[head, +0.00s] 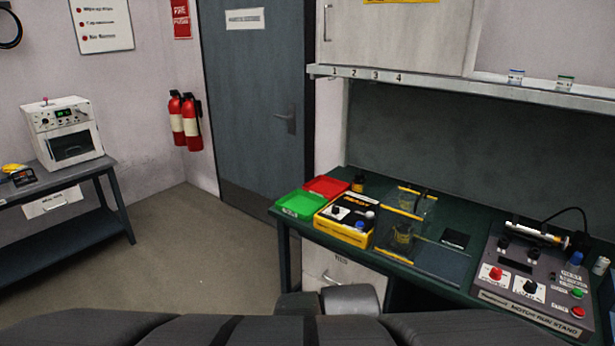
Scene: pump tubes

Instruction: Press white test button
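A yellow box (345,240) with a black top and a white label stands near the left end of the green bench (290,230). Small round knobs or buttons show on its top, one blue (360,225) and one pale or white (370,215). They are too small to read, so I cannot tell whether the pale one is the test button. The dark motor run stand (515,292) at the right has a red knob, a black knob, and green and red buttons. My gripper is not in view; parts of my own body fill the bottom edge.
A green tray (299,206) and a red tray (327,187) sit at the bench's left corner. Clear panels with yellow strips (392,258) lie between box and stand. A shelf (450,84) overhangs behind. Floor (190,255) is open at left, before the door.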

